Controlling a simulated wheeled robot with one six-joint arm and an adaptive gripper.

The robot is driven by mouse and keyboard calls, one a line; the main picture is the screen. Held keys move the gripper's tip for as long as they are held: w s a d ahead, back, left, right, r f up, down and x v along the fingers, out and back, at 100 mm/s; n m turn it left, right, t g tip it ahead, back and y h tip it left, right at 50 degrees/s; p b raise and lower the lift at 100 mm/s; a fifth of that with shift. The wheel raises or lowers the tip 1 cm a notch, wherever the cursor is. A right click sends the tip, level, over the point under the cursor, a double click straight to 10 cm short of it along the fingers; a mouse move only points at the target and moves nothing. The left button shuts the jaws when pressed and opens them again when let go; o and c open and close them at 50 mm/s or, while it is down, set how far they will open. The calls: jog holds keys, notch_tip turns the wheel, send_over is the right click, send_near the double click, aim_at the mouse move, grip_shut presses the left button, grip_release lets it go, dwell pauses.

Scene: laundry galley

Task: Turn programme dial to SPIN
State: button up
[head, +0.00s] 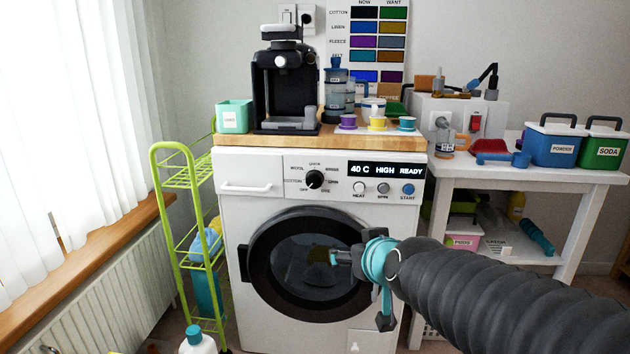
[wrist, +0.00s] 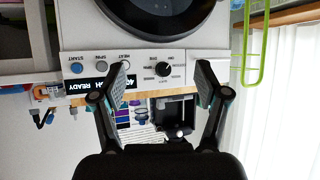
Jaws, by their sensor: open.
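The black programme dial (head: 314,179) is on the white washing machine's front panel, ringed by small labels, with SPIN apparently at its right. Its pointer is too small to read surely. The dial also shows in the upside-down wrist view (wrist: 163,69), seen between the fingertips. My gripper (head: 362,288) is open and empty in front of the round door, below and right of the dial and apart from it. In the wrist view my gripper (wrist: 164,72) has its two fingers spread wide, with nothing between them.
The display (head: 387,170) reads 40 C HIGH READY, above HEAT, SPIN and START buttons. A coffee machine (head: 286,85) and colored cups stand on the wooden top. A green rack (head: 174,160) stands left, a white table (head: 490,173) right. Space before the panel looks clear.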

jog(key=w+a+r+t, duration=0.35)
jog(key=w+a, duration=0.35)
jog(key=w, duration=0.3)
jog(key=t+h, duration=0.3)
jog(key=h, duration=0.1)
send_near(313, 181)
jog(key=shift+m, duration=0.4)
jog(key=w+p, duration=0.1)
jog(key=w, duration=0.8)
jog(key=shift+w+p, duration=0.35)
jog(key=shift+w, duration=0.05)
jog(key=c, duration=1.1)
